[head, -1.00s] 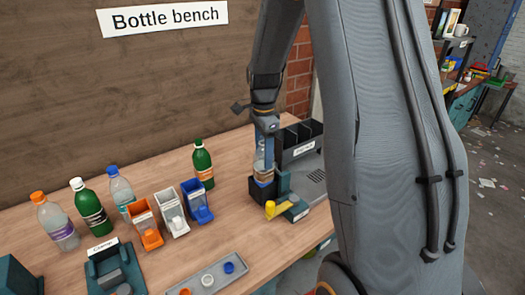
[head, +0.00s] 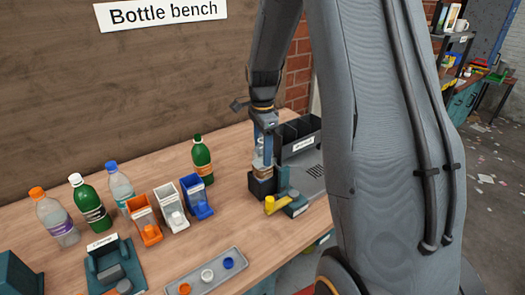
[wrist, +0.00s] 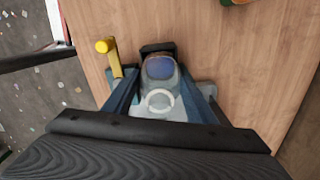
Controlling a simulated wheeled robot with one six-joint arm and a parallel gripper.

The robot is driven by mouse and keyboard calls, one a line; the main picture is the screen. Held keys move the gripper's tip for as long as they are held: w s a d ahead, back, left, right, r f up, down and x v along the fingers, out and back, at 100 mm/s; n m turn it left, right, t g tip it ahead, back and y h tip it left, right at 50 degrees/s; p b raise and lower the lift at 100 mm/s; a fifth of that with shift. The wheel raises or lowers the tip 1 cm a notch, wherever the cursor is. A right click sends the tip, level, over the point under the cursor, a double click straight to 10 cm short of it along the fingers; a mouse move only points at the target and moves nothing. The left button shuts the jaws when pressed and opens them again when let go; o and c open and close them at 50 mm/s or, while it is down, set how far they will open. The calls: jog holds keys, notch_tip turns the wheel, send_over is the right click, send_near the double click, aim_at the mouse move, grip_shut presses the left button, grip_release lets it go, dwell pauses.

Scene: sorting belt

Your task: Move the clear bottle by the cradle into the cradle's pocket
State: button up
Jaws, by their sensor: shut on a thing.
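The clear bottle (head: 259,161) stands upright at the black pocket block of the cradle (head: 261,188). In the head view its lower end is hidden by the block's front wall. I cannot tell whether it rests on the pocket floor. My gripper (head: 264,150) points down from above and is shut on the bottle. In the wrist view the bottle (wrist: 160,72) shows between the two blue fingers of my gripper (wrist: 160,88), with the black cradle wall (wrist: 157,47) just beyond it. A yellow lever (head: 276,205) sits beside the pocket.
A black divided bin (head: 300,146) stands behind the cradle. A green bottle (head: 202,160) stands to the left, with small orange, white and blue dispensers (head: 196,197) near it. A grey cap tray (head: 207,278) lies in front. Several bottles stand farther left.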

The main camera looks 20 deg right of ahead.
jog(key=shift+f+b, duration=0.3)
jog(key=shift+f, duration=0.5)
jog(key=o, duration=1.5)
notch_tip(320, 180, up, 8)
jog(key=shift+f+b, duration=0.1)
jog(key=shift+b, duration=1.15)
jog(key=s+a+f+n+b, duration=0.1)
jog(key=s+a+f+n, duration=0.2)
jog(key=s+n, duration=0.3)
jog(key=s+a+f+n+t, duration=0.1)
jog(key=s+a+f+n, duration=0.2)
jog(key=s+n, duration=0.3)
jog(key=s+a+f+n+b, duration=0.1)
jog(key=s+a+f+n, duration=0.2)
jog(key=s+a+n, duration=0.2)
jog(key=shift+s+a+n+b, duration=0.15)
jog(key=shift+s+n+b, duration=0.3)
jog(key=shift+n, duration=0.45)
